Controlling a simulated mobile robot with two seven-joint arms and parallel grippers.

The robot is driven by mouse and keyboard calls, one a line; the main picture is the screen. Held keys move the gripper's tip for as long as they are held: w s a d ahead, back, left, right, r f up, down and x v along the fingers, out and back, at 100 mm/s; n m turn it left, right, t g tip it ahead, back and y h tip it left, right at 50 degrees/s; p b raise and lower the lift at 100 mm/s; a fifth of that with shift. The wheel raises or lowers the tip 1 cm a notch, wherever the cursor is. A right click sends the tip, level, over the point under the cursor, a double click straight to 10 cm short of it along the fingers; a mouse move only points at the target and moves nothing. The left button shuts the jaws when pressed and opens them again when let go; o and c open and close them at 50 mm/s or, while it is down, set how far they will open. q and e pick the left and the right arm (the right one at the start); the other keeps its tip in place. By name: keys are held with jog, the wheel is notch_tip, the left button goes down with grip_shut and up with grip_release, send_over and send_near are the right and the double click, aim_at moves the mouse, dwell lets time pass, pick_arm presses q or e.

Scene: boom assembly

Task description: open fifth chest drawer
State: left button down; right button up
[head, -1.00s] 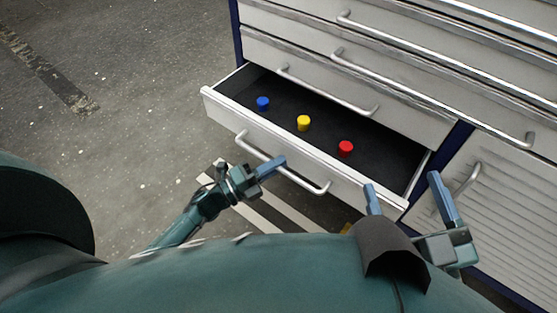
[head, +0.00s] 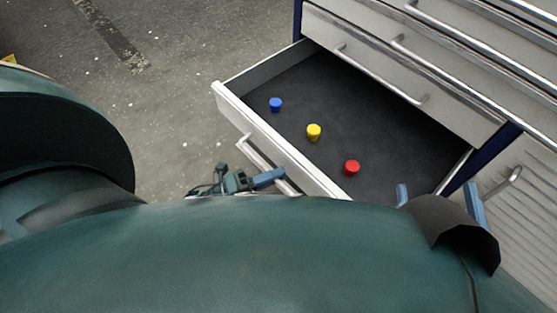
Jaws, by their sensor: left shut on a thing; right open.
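The fifth chest drawer (head: 235,101) is pulled well out of the grey chest, and its dark floor shows. A blue cylinder (head: 276,105), a yellow cylinder (head: 313,132) and a red cylinder (head: 351,167) lie inside in a slanting row. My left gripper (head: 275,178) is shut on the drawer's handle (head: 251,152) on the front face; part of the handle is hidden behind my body. My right gripper (head: 438,199) is open and empty near the drawer's right front corner, with its base hidden by my own body.
Closed drawers with long bar handles (head: 472,80) sit above the open one. A ribbed cabinet door (head: 525,200) with a small handle stands at the right. The concrete floor (head: 175,100) to the left is clear.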

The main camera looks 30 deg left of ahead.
pick_arm(q)
jog(key=shift+a, duration=0.15)
jog(key=c, duration=1.5)
grip_release()
jog(key=v, duration=1.3)
jog(key=shift+f+p, duration=0.1)
jog(key=shift+p, duration=0.2)
jog(key=shift+s, duration=0.1)
